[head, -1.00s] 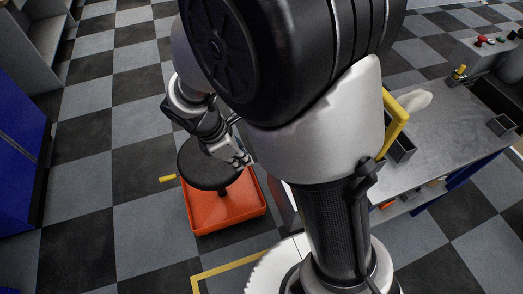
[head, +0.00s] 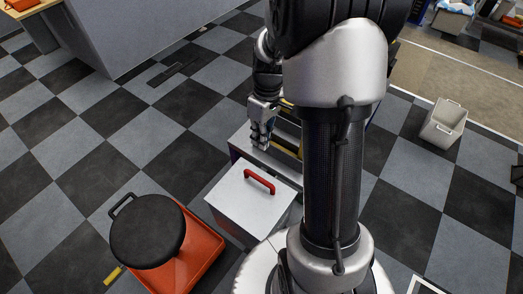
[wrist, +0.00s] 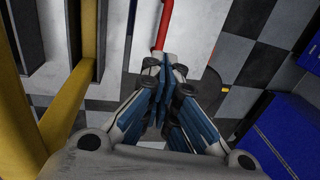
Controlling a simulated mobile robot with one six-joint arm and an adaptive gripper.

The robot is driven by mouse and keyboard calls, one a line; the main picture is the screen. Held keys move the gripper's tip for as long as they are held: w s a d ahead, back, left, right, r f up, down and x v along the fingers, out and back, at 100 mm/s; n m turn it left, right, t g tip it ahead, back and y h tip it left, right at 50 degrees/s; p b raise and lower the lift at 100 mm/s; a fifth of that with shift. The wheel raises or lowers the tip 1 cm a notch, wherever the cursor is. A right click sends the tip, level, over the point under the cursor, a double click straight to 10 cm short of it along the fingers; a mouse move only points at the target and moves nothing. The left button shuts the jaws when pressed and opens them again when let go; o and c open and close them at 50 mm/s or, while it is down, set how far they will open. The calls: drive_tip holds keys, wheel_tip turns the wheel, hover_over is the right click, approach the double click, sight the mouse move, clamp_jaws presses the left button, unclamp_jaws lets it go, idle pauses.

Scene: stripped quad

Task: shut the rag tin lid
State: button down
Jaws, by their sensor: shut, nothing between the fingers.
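A pale grey box with a red bar handle (head: 259,181), which looks like the rag tin, stands on the floor left of my arm's column in the head view. Its pale lid (head: 232,190) lies across the top and looks flat or nearly so; I cannot tell whether a gap is left under it. The wrist view shows the lid (wrist: 190,28) and the red handle (wrist: 163,25) just beyond the fingers. My gripper (head: 262,145) is at the lid's far edge, shut and empty, fingers together in the wrist view (wrist: 165,72). Contact with the lid cannot be told.
An orange tray (head: 205,250) with a round black seat (head: 147,230) over it stands left of the box. A bench with yellow parts is close behind and right of my gripper. A pale bin (head: 443,123) stands far right.

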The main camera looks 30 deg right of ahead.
sight(256, 175)
drive_tip(key=f+b, duration=0.1)
drive_tip(key=f, duration=0.3)
drive_tip(key=a+f+b, duration=0.1)
drive_tip(key=f, duration=0.3)
drive_tip(key=a+f+b, duration=0.1)
drive_tip(key=f+b, duration=0.1)
drive_tip(key=f, duration=0.3)
drive_tip(key=shift+s+f, duration=0.1)
drive_tip(key=shift+s, duration=0.3)
